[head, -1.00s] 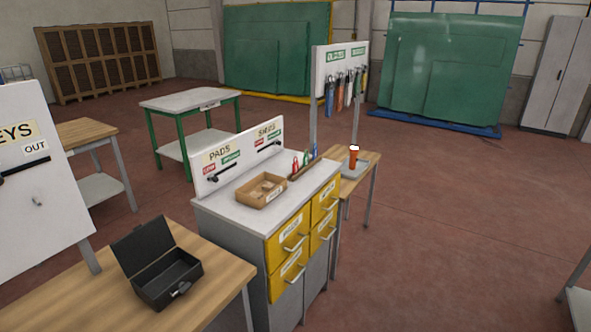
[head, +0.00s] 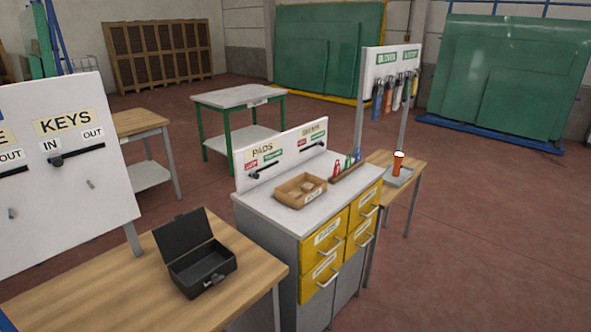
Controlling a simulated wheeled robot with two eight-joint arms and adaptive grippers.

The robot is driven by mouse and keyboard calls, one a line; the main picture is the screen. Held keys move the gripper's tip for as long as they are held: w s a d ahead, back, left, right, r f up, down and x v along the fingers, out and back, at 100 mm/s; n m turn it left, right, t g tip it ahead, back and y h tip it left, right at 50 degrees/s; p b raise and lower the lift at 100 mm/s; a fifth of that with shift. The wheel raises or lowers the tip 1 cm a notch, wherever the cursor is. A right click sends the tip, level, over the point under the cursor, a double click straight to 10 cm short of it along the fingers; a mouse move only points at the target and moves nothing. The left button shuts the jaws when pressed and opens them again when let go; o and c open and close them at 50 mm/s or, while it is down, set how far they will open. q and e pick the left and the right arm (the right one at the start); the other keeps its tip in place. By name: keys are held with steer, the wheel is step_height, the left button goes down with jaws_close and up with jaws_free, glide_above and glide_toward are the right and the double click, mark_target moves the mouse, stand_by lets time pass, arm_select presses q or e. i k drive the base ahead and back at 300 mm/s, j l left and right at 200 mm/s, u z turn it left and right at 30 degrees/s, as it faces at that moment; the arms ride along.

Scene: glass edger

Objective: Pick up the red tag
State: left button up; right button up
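A small red item (head: 337,169), which looks like the red tag, stands in a narrow wooden rack (head: 347,173) on top of the grey cabinet with yellow drawers. A green item (head: 348,162) and a blue item (head: 358,155) stand beside it in the same rack. The red one is at the near left end and is too small to make out in detail. Neither of my grippers is in view.
The cabinet top (head: 262,201) also holds a cardboard box (head: 291,199) and a PADS board (head: 247,173). An open black box (head: 205,277) sits on the wooden table (head: 130,290). Floor at right is clear.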

mark_target(337, 167)
steer(key=i+l+u, duration=0.2)
steer(key=u, duration=0.15)
steer(key=i+l+u, duration=0.1)
steer(key=l+u, duration=0.2)
steer(key=i+l+u, duration=0.1)
steer(key=l+u, duration=0.25)
steer(key=l, duration=0.15)
